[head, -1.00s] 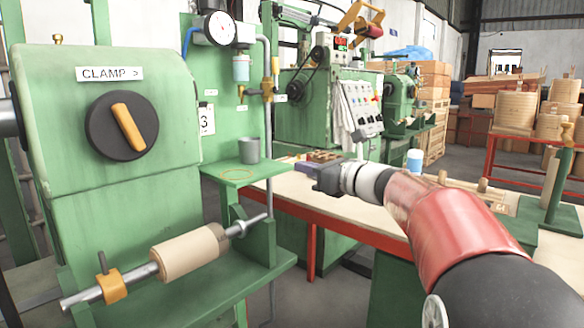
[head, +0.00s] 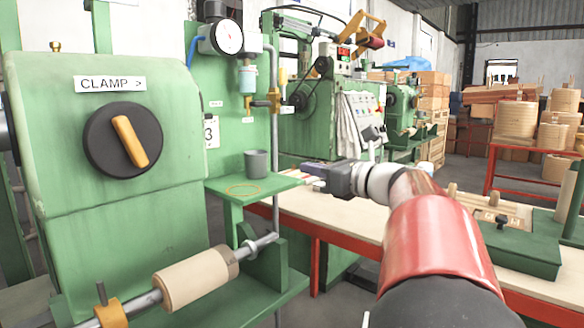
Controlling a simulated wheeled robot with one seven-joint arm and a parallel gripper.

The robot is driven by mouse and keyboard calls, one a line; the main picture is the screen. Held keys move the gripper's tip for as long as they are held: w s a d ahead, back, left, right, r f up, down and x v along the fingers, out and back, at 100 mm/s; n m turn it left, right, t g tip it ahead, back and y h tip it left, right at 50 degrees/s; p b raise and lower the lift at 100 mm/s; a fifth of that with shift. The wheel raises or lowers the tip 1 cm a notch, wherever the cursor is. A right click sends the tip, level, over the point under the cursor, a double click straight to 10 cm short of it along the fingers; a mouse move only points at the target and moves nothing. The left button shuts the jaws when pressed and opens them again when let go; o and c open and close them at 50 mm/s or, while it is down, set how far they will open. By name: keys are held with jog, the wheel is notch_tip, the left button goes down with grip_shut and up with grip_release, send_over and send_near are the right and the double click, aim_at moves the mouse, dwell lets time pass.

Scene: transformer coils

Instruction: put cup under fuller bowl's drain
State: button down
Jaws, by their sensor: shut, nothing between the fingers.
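A grey cup (head: 256,164) stands upright on a small green shelf (head: 280,187), towards its back. A yellowish ring (head: 243,190) is marked on the shelf in front of the cup. A pale blue bowl (head: 248,79) hangs under the round gauge on the green panel, above the shelf. A second bowl and the liquid levels cannot be made out clearly. My gripper (head: 318,178) is shut and empty, to the right of the shelf and apart from the cup.
A green clamp machine (head: 60,190) with a black knob and a coil on a shaft (head: 195,279) fills the left. A red-edged bench (head: 352,227) lies beneath my arm. A grey vertical pipe (head: 274,150) runs close by the shelf's right side.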

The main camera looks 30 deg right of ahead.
aim_at(264, 159)
jog(key=p+x, duration=0.1)
jog(key=x, duration=1)
jog(key=shift+w+a, duration=0.1)
jog(key=shift+w, duration=0.2)
